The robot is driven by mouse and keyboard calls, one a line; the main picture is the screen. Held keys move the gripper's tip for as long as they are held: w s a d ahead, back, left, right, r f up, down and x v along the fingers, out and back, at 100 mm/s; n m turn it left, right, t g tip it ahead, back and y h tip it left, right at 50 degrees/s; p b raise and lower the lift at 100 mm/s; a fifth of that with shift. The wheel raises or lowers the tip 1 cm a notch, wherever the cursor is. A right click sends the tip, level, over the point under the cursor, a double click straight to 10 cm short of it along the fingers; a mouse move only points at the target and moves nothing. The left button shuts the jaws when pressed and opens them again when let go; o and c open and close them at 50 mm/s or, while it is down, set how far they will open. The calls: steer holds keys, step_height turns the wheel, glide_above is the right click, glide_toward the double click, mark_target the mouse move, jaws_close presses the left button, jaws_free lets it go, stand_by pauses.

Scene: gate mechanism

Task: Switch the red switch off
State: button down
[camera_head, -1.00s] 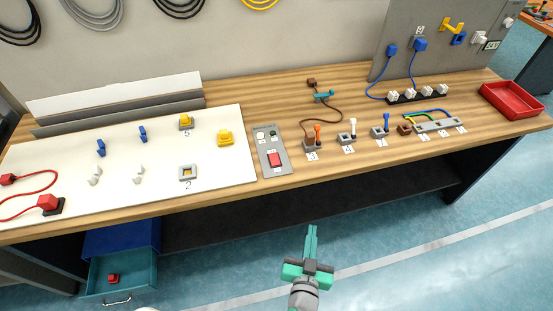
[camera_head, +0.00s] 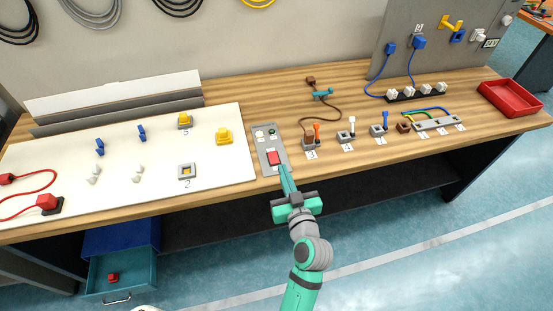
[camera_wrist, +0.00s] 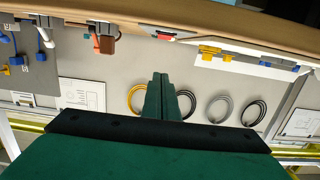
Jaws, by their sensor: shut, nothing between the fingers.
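A small red part on a low strip at the top of the wrist view (camera_wrist: 166,36) looks like the same switch. My gripper (camera_head: 284,169) is shut and empty, with its fingertips just below and right of the switch in the head view. I cannot tell whether they touch it. The fingers also show in the wrist view (camera_wrist: 161,80), pointing past the table edge. The tips cover the switch's lower edge.
A white board (camera_head: 230,172) with yellow and blue parts lies left of the panel. An orange lever (camera_head: 317,130), a white lever (camera_head: 352,124) and a blue lever (camera_head: 385,118) stand to its right. A red tray (camera_head: 512,113) is at the far right. An open drawer (camera_head: 122,290) hangs below left.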

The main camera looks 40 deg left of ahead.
glide_above(276, 162)
steer(key=shift+f, duration=0.5)
step_height(276, 162, down, 3)
steer(key=shift+r, duration=0.15)
steer(key=shift+a+f, duration=0.1)
steer(key=shift+f, duration=0.6)
